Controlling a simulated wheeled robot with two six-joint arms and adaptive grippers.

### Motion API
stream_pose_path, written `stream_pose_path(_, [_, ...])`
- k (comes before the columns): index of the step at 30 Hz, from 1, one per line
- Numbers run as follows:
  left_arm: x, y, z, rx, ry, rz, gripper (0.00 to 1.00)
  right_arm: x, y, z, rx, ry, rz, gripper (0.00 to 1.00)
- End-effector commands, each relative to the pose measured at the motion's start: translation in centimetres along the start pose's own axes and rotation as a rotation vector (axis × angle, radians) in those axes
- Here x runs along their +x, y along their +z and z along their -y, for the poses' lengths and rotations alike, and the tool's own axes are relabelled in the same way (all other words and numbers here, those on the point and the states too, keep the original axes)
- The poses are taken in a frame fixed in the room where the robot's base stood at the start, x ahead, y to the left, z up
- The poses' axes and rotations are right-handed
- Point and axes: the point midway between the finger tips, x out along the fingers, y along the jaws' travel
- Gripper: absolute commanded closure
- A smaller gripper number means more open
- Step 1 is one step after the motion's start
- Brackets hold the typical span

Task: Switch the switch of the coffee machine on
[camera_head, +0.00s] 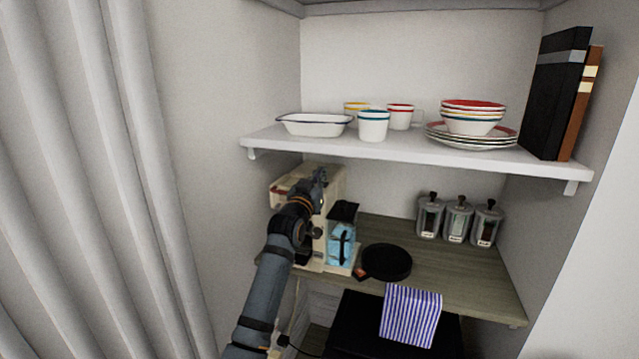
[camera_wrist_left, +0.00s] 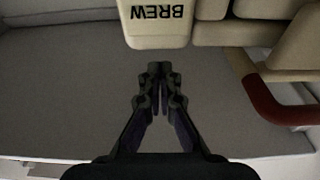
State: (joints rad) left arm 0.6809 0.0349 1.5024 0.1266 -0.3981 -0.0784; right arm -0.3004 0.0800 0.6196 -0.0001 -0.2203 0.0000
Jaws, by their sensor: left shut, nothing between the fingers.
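The cream coffee machine (camera_head: 333,182) stands at the left end of the wooden counter, with a blue glass jug (camera_head: 341,243) in its front. My left gripper (camera_head: 319,180) is in front of the machine's upper part in the head view, and my arm hides much of the machine. In the left wrist view the gripper (camera_wrist_left: 160,82) has its fingertips together with nothing between them. The machine's cream part marked BREW (camera_wrist_left: 157,28), upside down, is just beyond the fingertips; I cannot tell whether they touch. A dark red part (camera_wrist_left: 272,103) is at the right. My right gripper is out of view.
A black pan (camera_head: 387,261) lies right of the machine on the counter (camera_head: 450,279). Several canisters (camera_head: 457,221) stand at the back right. A white shelf (camera_head: 400,152) with dishes and books overhangs the counter. A striped cloth (camera_head: 411,315) hangs in front.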

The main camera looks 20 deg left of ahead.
Motion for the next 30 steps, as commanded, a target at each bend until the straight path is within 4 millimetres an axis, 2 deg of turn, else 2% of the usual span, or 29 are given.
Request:
stream_pose_path(1, [-0.3, 0.9, 0.0, 0.000, 0.000, 0.004, 1.00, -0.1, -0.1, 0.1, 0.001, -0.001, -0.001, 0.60])
stream_pose_path(6, [-0.8, 2.3, 0.0, 0.000, 0.000, 0.002, 1.00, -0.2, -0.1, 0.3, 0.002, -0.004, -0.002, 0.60])
stream_pose_path(17, [-1.0, 2.6, 0.0, 0.000, 0.000, 0.001, 1.00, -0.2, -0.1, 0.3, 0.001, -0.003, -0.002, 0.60])
stream_pose_path(21, [-1.4, 3.9, 0.0, 0.000, 0.000, -0.005, 1.00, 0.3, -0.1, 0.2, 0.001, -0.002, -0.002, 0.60])
stream_pose_path(27, [-1.3, 3.5, 0.0, 0.000, 0.000, -0.002, 1.00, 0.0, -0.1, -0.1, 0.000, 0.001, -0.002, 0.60])
stream_pose_path(30, [-1.0, 2.7, 0.1, 0.000, 0.000, -0.003, 1.00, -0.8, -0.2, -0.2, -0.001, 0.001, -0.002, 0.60])
